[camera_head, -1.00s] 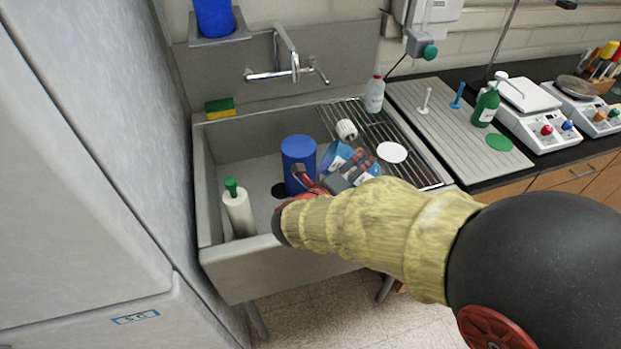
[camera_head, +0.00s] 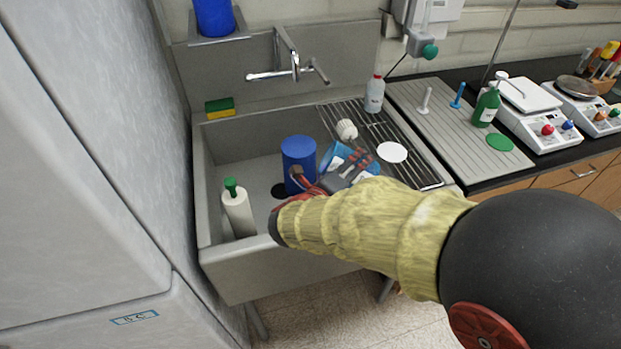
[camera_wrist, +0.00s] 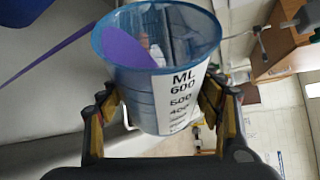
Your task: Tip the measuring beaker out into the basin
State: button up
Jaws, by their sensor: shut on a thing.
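The measuring beaker (camera_wrist: 150,95) is translucent blue with a white volume label. My gripper (camera_wrist: 165,112) is shut on it, a finger on each side, in the wrist view. A purple strip with a rounded end shows at its mouth, with pale and blue bits within; I cannot tell which of these lie inside. In the head view the beaker (camera_head: 334,155) is partly hidden by my gripper (camera_head: 350,166) and appears tilted, above the right part of the basin near the rack. The grey basin (camera_head: 290,270) has a dark drain at its bottom.
A blue cylinder (camera_head: 298,152) and a white bottle with a green cap (camera_head: 238,212) stand in the basin. The wire rack (camera_head: 413,163) at right holds a clear bottle (camera_head: 375,95), a white disc (camera_head: 391,152) and a white ribbed item (camera_head: 346,130). The faucet (camera_head: 290,65) is behind.

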aim_at(336, 154)
jog(key=shift+a+n+h+b, duration=0.1)
jog(key=shift+n+h+b, duration=0.2)
jog(key=shift+n+b, duration=0.15)
dwell(1.1)
jog(key=shift+w+a+f+n+h+p, duration=0.15)
jog(key=shift+a+n+h+p, duration=0.5)
jog(key=shift+p, duration=1.15)
jog(key=shift+w+a+r+n+t+p, duration=0.1)
jog(key=shift+a+r+n+t+p, duration=0.25)
jog(key=shift+p, duration=1)
jog(key=shift+w+a+r+n+t+p, duration=0.1)
jog(key=shift+r+n+p, duration=0.3)
jog(key=shift+p, duration=0.9)
